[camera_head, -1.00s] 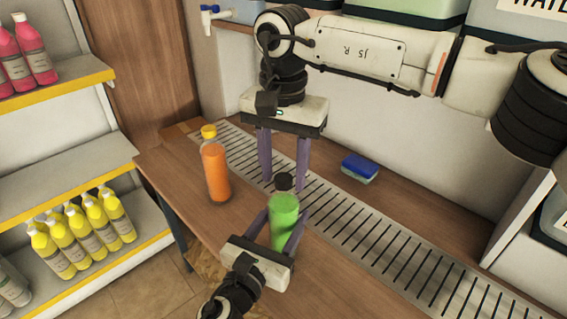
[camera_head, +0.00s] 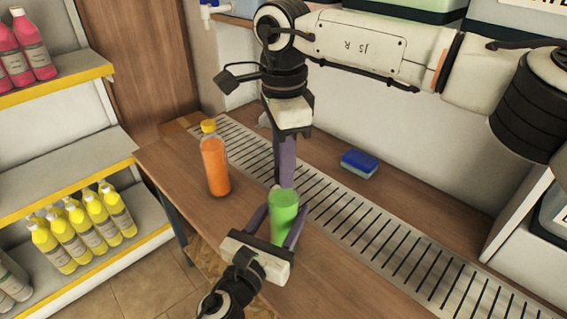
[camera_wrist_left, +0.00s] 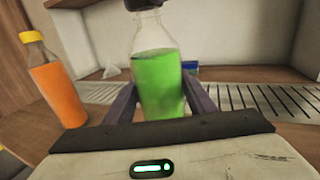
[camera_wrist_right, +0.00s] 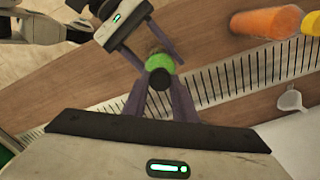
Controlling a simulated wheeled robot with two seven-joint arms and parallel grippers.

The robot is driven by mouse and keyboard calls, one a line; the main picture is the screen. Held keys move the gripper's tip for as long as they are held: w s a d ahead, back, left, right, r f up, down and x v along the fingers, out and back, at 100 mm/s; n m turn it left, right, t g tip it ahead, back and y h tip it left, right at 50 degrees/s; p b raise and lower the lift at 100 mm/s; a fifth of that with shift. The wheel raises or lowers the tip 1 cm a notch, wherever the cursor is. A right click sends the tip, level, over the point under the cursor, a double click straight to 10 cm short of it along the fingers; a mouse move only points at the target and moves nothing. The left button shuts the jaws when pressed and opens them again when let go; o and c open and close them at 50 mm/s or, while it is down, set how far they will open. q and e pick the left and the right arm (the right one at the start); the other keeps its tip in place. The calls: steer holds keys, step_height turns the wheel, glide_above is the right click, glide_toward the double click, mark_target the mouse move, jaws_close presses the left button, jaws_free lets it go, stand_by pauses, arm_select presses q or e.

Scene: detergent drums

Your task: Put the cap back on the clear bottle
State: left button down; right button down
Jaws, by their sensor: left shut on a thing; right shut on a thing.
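The clear bottle (camera_head: 283,221) holds green liquid and stands upright at the front edge of the wooden counter; it also shows in the left wrist view (camera_wrist_left: 160,80). My left gripper (camera_head: 283,213) is shut around its body. The black cap (camera_wrist_right: 160,78) is between the fingertips of my right gripper (camera_wrist_right: 161,80), which is shut on it from above. In the left wrist view the cap (camera_wrist_left: 143,4) is at the top of the bottle's neck, cut off by the frame edge. I cannot tell how tightly it sits. In the head view the right fingers (camera_head: 287,165) hide the cap.
An orange bottle with a yellow cap (camera_head: 215,165) stands left of my right gripper. A blue sponge (camera_head: 359,164) lies behind the metal drain grate (camera_head: 350,220). Shelves with yellow bottles (camera_head: 85,230) are at left. A small white funnel-like thing (camera_wrist_right: 290,99) lies near the wall.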

steer(key=m, duration=0.4)
steer(key=shift+m, duration=0.3)
steer(key=m, duration=0.6)
steer(key=shift+m, duration=0.3)
steer(key=m, duration=0.9)
steer(key=c, duration=1.4)
jaws_free()
steer(key=shift+o, duration=0.2)
step_height(320, 180, up, 12)
